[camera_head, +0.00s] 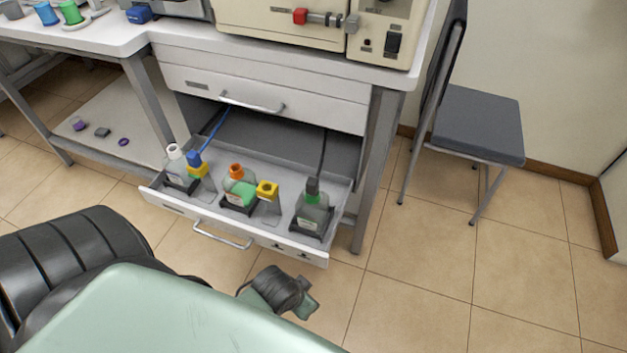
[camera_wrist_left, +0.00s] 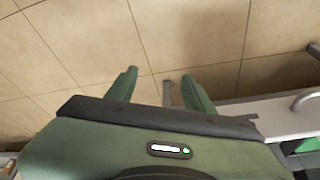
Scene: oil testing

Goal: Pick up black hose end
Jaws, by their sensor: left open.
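The black hose (camera_head: 322,155) hangs from the drawer's dark interior and runs down to a black end piece (camera_head: 312,186). This end sits in the top of the right-hand bottle (camera_head: 314,212), which has a green collar and stands upright in a black holder in the open drawer. My left gripper (camera_wrist_left: 159,75) shows in the left wrist view with its two green fingers spread apart, nothing between them, over floor tiles. The hose does not show in that view. My right gripper cannot be made out.
The open drawer (camera_head: 170,203) also holds a white-capped bottle (camera_head: 177,165), an orange-topped bottle (camera_head: 240,190) and yellow-topped stands. A blue hose (camera_head: 215,126) runs to the left. A chair (camera_head: 477,125) stands to the right. Floor between is clear. The drawer's edge shows in the left wrist view (camera_wrist_left: 285,108).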

